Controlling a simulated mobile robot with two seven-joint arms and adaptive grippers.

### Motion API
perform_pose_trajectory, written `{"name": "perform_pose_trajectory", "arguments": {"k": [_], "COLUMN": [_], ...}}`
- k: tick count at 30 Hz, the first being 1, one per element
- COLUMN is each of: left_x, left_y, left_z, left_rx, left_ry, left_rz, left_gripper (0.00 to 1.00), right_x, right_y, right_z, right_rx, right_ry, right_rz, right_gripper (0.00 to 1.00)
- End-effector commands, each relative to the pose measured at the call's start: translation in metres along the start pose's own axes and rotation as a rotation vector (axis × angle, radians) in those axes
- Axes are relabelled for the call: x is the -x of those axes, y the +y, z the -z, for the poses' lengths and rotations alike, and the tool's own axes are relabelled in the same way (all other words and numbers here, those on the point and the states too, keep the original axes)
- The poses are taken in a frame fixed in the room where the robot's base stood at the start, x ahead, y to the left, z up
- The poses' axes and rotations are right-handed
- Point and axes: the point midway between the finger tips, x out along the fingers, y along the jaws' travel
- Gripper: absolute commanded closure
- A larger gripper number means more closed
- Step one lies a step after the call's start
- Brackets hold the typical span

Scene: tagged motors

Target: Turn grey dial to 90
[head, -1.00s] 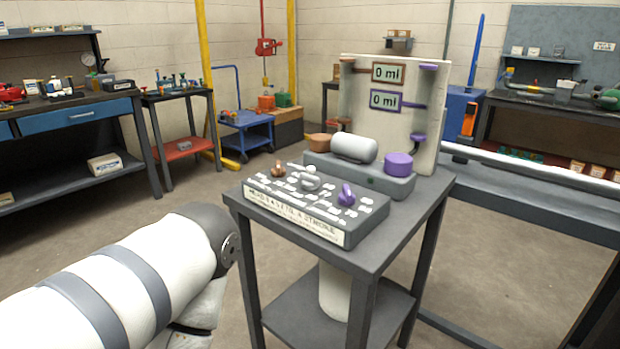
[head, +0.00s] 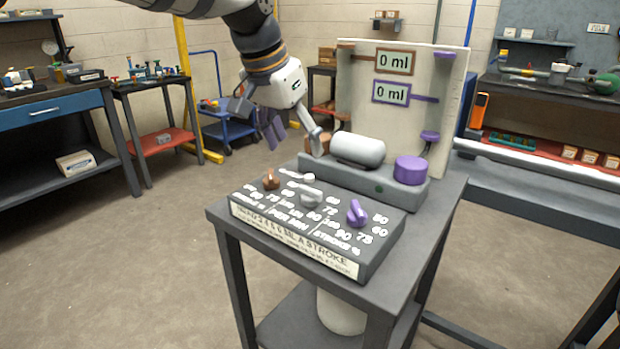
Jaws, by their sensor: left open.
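The grey dial (head: 311,195) sits in the middle of the sloped control panel (head: 296,253), between a brown dial (head: 270,180) on its left and a purple dial (head: 357,212) on its right. White numbers are printed around the dials; its exact setting is too small to read surely. My left gripper (head: 287,138) hangs down from the top of the picture, open and empty, above and behind the panel's left part, apart from the grey dial. My right gripper is not in view.
Behind the panel stand a grey cylinder (head: 358,149), a purple cap (head: 410,170) and an upright board (head: 450,80) with brown and purple displays, each reading 0 ml. These share the dark table (head: 400,262). A workbench stands at right.

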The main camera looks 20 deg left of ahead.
Motion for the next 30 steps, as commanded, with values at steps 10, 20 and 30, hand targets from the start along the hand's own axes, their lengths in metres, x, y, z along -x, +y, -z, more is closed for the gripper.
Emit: {"name": "perform_pose_trajectory", "arguments": {"k": [10,20,30], "left_x": [-0.085,-0.119,-0.118], "left_y": [0.001,0.001,0.001], "left_z": [-0.003,-0.001,-0.001], "left_rx": [0.001,0.0,0.0], "left_ry": [-0.01,-0.003,-0.001], "left_rz": [-0.003,-0.001,0.0], "left_gripper": [0.35,0.35,0.67], "right_x": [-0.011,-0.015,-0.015], "right_y": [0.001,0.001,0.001], "right_z": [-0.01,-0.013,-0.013], "right_rx": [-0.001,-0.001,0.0], "right_ry": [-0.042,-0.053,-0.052], "right_rz": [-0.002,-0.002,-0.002], "right_gripper": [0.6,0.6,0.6]}}
